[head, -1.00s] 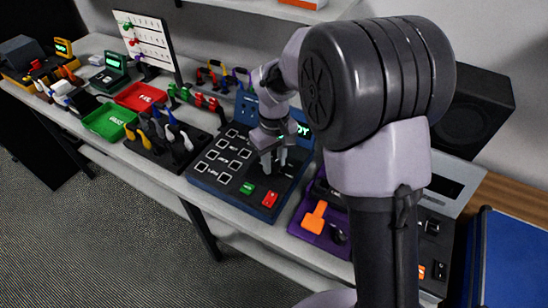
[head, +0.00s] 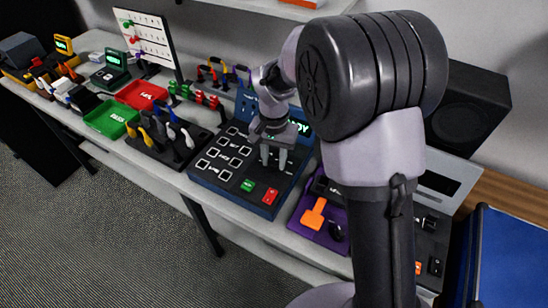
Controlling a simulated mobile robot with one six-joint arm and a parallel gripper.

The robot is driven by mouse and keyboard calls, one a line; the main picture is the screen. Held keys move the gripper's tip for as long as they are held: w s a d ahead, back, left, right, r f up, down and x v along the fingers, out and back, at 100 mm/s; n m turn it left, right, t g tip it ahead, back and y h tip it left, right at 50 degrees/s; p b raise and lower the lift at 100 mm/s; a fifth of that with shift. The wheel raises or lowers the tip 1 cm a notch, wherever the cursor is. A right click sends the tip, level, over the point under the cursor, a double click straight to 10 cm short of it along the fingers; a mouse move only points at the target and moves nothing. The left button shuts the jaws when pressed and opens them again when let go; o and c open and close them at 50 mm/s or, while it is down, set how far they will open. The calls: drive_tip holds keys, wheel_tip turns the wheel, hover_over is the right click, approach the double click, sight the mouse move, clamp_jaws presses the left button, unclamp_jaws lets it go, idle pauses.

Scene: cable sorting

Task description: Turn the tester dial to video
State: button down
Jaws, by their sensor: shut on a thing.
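The tester (head: 208,178) is a blue-edged box with a dark top panel on the bench in the head view. It has rows of white-outlined square sockets, a green button (head: 248,185), a red button (head: 270,196) and a lit display (head: 303,127) ending in "DY". My gripper (head: 273,163) points down over the right part of the panel, behind the two buttons. Its two fingers are shut on the dial, which is mostly hidden between and behind them. The dial's pointer and the labels around it are too small or covered to read.
A purple unit with an orange handle (head: 313,214) stands just right of the tester. A black rack (head: 172,150) of connectors, a green tray (head: 110,118) and a red tray (head: 141,95) are to the left. A black speaker (head: 470,110) stands at the back right.

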sight(274, 159)
drive_tip(key=shift+m, duration=1.2)
drive_tip(key=c, duration=1)
unclamp_jaws()
wheel_tip(274, 159, up, 18)
drive_tip(key=p, duration=0.6)
drive_tip(key=shift+f+p, duration=0.25)
drive_tip(key=shift+p, duration=0.05)
